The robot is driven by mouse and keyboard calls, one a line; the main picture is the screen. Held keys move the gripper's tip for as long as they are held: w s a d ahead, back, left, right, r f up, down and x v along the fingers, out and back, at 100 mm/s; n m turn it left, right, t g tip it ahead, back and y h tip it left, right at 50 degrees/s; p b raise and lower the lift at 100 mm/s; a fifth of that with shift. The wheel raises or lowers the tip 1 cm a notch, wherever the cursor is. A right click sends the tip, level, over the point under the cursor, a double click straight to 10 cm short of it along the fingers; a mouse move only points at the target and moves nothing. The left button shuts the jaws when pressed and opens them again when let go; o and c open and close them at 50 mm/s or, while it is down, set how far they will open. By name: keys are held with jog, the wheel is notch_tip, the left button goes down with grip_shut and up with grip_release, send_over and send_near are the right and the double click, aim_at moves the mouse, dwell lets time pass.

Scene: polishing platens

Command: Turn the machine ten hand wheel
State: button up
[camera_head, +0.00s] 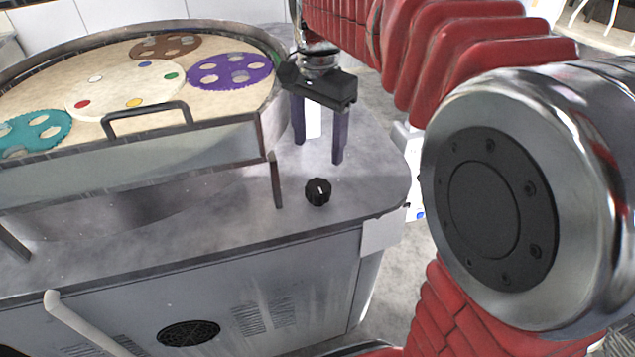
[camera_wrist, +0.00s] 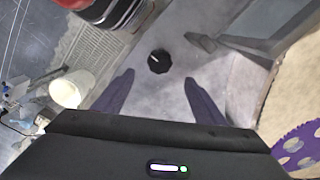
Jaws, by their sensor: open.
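The hand wheel (camera_head: 318,191) is a small black ribbed knob with a white pointer mark. It sits on the grey machine top near the front right corner. In the wrist view the hand wheel (camera_wrist: 159,61) lies ahead of the fingertips, roughly centred between them. My gripper (camera_head: 318,150) points down above the machine top, a little behind the knob. Its two purple fingers are spread apart with nothing between them. The open fingers also show in the wrist view (camera_wrist: 158,75), apart from the knob.
A round platen (camera_head: 110,65) with coloured toothed discs, including a purple disc (camera_head: 231,71), stands left of my gripper. Its rim carries a dark handle (camera_head: 147,119). A dark bracket leg (camera_head: 275,180) stands just left of the knob. The top's right edge is close by.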

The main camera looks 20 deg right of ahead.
aim_at(318, 185)
notch_tip(318, 185, down, 12)
jog(key=shift+r, duration=0.1)
dwell(0.5)
jog(key=c, duration=1)
